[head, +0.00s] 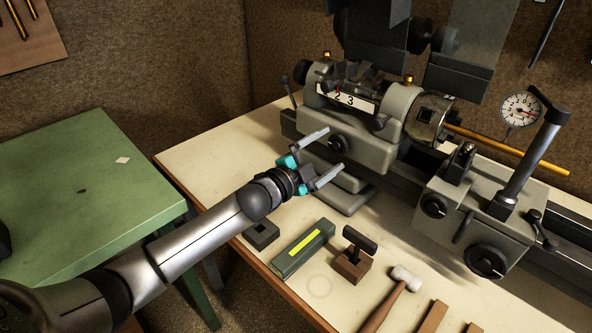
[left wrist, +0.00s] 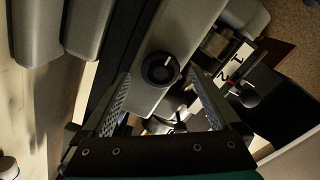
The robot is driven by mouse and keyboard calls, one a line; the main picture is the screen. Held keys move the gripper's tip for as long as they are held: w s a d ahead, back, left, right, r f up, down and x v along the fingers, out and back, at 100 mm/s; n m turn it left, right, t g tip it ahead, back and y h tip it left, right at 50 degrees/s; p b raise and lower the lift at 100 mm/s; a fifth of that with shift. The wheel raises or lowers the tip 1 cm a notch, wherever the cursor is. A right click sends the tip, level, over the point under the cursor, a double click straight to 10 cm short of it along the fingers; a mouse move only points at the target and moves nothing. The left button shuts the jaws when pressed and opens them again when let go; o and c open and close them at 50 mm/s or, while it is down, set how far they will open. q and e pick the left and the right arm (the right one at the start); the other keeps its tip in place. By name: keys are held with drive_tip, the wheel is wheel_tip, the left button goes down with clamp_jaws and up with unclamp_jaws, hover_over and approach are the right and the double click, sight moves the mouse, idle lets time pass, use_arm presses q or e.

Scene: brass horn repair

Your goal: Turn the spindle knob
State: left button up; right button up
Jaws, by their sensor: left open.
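The spindle knob, a round black dial with a white mark, is on the front of the grey lathe headstock (head: 372,150). In the head view the knob (head: 337,144) shows just beyond my left gripper (head: 333,149). In the left wrist view the knob (left wrist: 160,70) lies between the two fingertips in the picture, its white mark toward the upper right. My left gripper (left wrist: 160,78) is open and empty, its fingers pointing at the headstock. I cannot tell how much gap is left to the knob. My right gripper is not in view.
The lathe carriage (head: 475,215) with more black knobs stands to the right. On the bench lie a dark block (head: 261,235), a green box (head: 303,248), a black-topped wooden tool (head: 353,262) and a hammer (head: 393,295). A green table (head: 80,215) stands at left.

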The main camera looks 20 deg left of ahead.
use_arm(q)
drive_tip(key=p+v, duration=0.1)
drive_tip(key=v, duration=1.2)
drive_tip(key=shift+s, duration=0.35)
